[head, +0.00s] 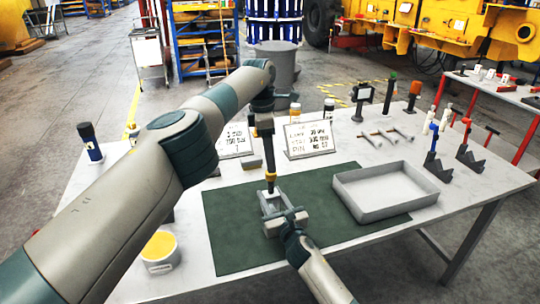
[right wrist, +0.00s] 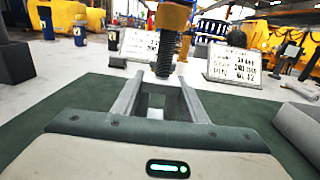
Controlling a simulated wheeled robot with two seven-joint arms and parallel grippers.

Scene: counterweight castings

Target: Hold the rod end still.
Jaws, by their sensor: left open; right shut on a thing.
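An upright rod (head: 266,147), dark with a yellow collar low down, hangs below the end of my left arm. In the right wrist view its threaded lower end (right wrist: 165,58) points down between the two fingers of my right gripper (right wrist: 160,95). My right gripper also shows in the head view (head: 274,204), low over the green mat (head: 230,245). It is shut on a grey piece whose outline is hard to separate from the fingers. I cannot tell whether the thread touches it. My left gripper (head: 263,104) is open around the rod's top; its fingertips are unclear.
A grey tray (head: 378,212) stands on the mat's right side. Two placards (head: 308,139) stand behind the mat. Several bolts (head: 386,136) lie at the back right, near dark clamp-like stands (head: 468,158). A white pot with yellow contents (head: 160,265) is at the left.

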